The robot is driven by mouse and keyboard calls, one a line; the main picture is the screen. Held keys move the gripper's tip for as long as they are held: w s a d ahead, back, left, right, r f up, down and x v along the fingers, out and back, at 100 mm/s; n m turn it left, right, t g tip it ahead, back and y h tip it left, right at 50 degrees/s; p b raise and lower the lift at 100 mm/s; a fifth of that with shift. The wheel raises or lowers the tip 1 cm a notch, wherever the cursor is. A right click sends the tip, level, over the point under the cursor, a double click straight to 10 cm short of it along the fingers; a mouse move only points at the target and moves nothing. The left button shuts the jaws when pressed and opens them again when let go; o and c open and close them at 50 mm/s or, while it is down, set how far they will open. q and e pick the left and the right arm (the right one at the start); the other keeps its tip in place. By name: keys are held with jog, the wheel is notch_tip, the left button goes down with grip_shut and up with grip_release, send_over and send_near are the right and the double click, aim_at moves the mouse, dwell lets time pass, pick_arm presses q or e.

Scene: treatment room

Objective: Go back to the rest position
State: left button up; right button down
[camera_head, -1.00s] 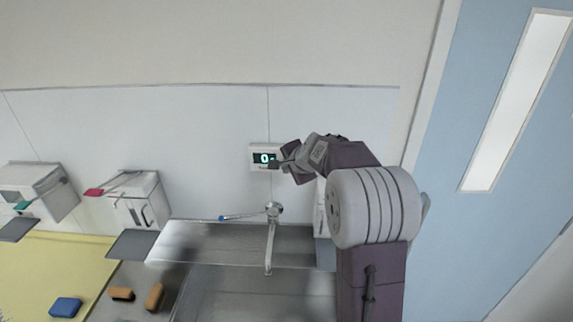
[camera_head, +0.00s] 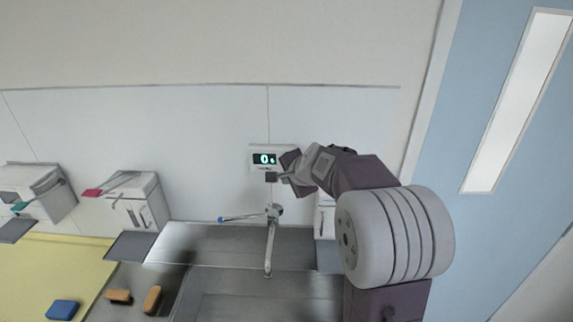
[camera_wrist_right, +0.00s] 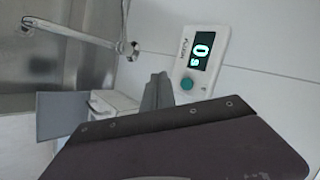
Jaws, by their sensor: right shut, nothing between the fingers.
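My right gripper (camera_head: 273,177) is shut and empty, just below a white wall timer (camera_head: 255,148) in the head view. In the right wrist view the timer (camera_wrist_right: 222,50) reads 0 s, and its round green button (camera_wrist_right: 187,83) shows beside the gripper tip (camera_wrist_right: 158,88). The fingertips appear apart from the button. My right arm comes up from the lower right. My left gripper is not in view.
A sink (camera_head: 255,300) with a tap (camera_head: 271,240) lies below the timer. Dispensers (camera_head: 140,200) hang at left. Blue (camera_head: 63,309) and orange (camera_head: 152,299) blocks lie at lower left. A blue door (camera_head: 460,150) stands at right.

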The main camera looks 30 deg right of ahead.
dwell(0.5)
jog(key=s+a+f+n+g+y+b, duration=0.1)
jog(key=s+a+f+n+g+b, duration=0.2)
jog(key=a+f+b, duration=0.6)
jog(key=s+a+f+n+y+b, duration=0.25)
jog(key=s+a+f+b, duration=0.2)
jog(key=f, duration=0.95)
jog(key=s+f+n+g+h, duration=0.1)
jog(key=s+f+n+g, duration=0.1)
jog(key=s+f+n, duration=0.3)
jog(key=s+a+f+n+g+h+b, duration=0.1)
jog(key=s+f+n+g, duration=0.2)
jog(key=s+f+n, duration=0.3)
jog(key=s, duration=0.5)
jog(key=shift+f+g, duration=0.3)
jog(key=shift+f, duration=0.1)
jog(key=shift+a+n, duration=0.15)
jog(key=shift+n, duration=0.1)
